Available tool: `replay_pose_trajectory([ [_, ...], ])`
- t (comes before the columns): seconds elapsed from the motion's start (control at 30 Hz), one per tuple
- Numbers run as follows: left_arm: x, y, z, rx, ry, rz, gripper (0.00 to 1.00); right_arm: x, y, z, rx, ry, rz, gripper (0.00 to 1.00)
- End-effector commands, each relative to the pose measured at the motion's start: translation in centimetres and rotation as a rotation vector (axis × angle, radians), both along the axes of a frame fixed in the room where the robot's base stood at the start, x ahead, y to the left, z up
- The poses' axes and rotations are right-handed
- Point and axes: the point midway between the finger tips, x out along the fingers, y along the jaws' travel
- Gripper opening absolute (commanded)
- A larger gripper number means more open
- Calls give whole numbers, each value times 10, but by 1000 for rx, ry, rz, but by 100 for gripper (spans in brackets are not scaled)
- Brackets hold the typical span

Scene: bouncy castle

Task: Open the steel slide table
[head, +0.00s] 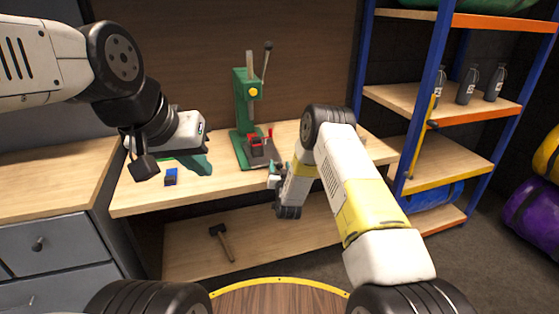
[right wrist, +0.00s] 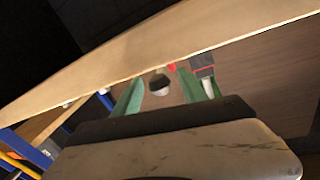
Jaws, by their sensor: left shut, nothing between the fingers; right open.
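A green press (head: 243,110) stands upright on the workbench. At its foot is a dark grey block with red parts (head: 259,147), which may be the steel slide table; I cannot tell how far it is slid out. My right gripper (head: 273,176) is open in front of the bench edge, close below and right of the press foot. In the right wrist view its green fingers (right wrist: 158,86) stand apart, with a dark round knob (right wrist: 159,85) showing between them; contact cannot be told. My left gripper (head: 202,165) is shut and empty over the bench, left of the press.
The wooden workbench (head: 140,198) has a blue item (head: 171,177) near its left end. A hammer (head: 221,240) lies on the lower shelf. A grey drawer cabinet (head: 55,245) is at left. Shelves with dark bottles (head: 467,86) stand at right.

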Motion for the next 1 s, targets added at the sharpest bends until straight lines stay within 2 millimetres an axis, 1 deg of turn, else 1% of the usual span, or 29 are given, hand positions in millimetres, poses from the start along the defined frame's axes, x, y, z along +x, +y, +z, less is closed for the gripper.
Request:
replay_pose_trajectory([
  [0.17, 0, 0, 0, 0, 0, 0, 0, 0, 0, 0, 0, 0, 0, 50],
  [0.27, 0, 0, 0, 0, 0, 0, 0, 0, 0, 0, 0, 0, 0, 32],
  [0.4, 0, 0, 0, 0, 0, 0, 0, 0, 0, 0, 0, 0, 0, 5],
  [0.43, 0, 0, 0, 0, 0, 0, 0, 0, 0, 0, 0, 0, 0, 0],
  [1.0, 0, 0, 0, 0, 0, 0, 0, 0, 0, 0, 0, -1, 0, 0],
])
